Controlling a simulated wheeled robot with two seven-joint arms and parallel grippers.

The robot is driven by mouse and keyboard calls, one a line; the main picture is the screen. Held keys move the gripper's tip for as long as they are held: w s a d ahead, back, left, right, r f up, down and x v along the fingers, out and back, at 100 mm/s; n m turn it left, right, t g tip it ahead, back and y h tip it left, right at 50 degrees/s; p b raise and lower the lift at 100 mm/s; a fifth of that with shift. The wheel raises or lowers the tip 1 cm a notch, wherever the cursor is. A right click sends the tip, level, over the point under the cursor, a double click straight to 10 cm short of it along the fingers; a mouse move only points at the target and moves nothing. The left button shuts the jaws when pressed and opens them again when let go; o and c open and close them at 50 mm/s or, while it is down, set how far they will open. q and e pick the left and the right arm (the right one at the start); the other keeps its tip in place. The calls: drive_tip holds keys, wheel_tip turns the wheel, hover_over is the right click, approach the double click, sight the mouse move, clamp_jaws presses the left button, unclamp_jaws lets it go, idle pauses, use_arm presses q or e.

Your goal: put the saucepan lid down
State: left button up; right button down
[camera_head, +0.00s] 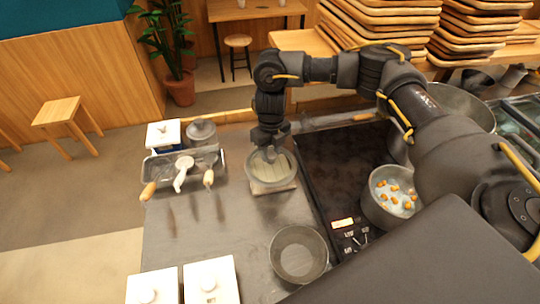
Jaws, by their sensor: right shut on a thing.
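The saucepan lid (272,177) is a round grey disc in the middle of the view, directly under my right gripper (270,152). My right gripper points down and is shut on the lid's top, where its fingers hide the knob. A light board edge shows just under the lid; I cannot tell if the lid touches it. The saucepan (371,209) stands uncovered to the right, with several orange-brown beans in pale liquid. My left gripper is not in view.
A dark cooktop (338,165) lies between lid and saucepan. An empty round metal bowl (298,254) stands in front. A utensil rack (210,160) is at left, with white lidded containers (208,283) at front left. Bare counter (190,235) lies between them.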

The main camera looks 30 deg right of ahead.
sight(270, 152)
drive_tip(key=shift+w+f, duration=0.3)
drive_tip(key=shift+f, duration=0.1)
wheel_tip(270, 152, down, 3)
drive_tip(key=shift+r+p, duration=0.15)
drive_tip(key=shift+p, duration=0.35)
drive_tip(key=shift+w+f, duration=0.1)
drive_tip(key=shift+f, duration=0.15)
drive_tip(key=shift+f, duration=0.1)
drive_tip(key=c, duration=1)
unclamp_jaws()
